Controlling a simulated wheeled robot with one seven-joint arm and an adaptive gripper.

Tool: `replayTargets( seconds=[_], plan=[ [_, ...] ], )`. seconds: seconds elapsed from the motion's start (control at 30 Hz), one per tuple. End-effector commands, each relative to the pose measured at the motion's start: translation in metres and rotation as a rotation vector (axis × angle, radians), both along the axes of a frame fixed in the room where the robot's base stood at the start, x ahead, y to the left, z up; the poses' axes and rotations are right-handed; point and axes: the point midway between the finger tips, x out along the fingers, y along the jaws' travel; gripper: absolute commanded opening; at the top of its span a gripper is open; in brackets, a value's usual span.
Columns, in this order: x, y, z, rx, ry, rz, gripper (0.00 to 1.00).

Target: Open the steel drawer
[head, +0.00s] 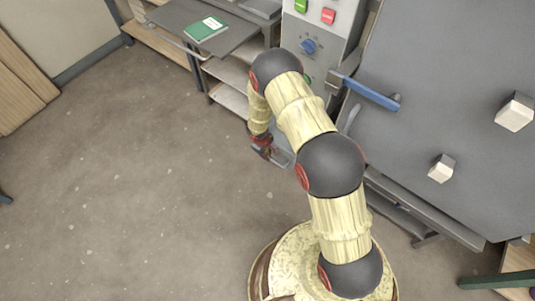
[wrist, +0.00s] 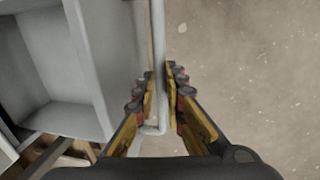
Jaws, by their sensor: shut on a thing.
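The steel drawer (wrist: 85,50) is at the left of the wrist view, a light grey box. Its hollow inside shows, so it stands at least partly open. Its bar handle (wrist: 158,40) runs along the front panel, with a gap between bar and panel. My gripper (wrist: 162,88) is shut on this handle, one finger on each side of the bar. In the head view my gripper (head: 264,147) is low, beside the grey cabinet. My arm hides most of the drawer there, and how far it is out cannot be told.
A control panel (head: 321,45) with a blue knob and coloured buttons stands behind my arm. A large grey door with a blue handle (head: 372,94) is at the right. A desk (head: 176,14) with a green book (head: 206,28) is at the back. The floor (head: 130,190) at left is clear.

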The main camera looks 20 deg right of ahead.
Motion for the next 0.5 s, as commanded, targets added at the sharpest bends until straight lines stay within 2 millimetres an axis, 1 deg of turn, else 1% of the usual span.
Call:
replayTargets(
  seconds=[0.1,0.13,0.43,0.5],
  plan=[
    [-0.0006,-0.0004,0.0001,-0.001,0.001,0.0,0.0],
    [-0.0006,-0.0004,0.0001,-0.001,0.001,0.0,0.12],
    [-0.0002,-0.0004,0.0001,-0.001,0.001,0.0,0.29],
    [-0.0002,-0.0004,0.0001,-0.001,0.001,0.0,0.3]
  ],
)
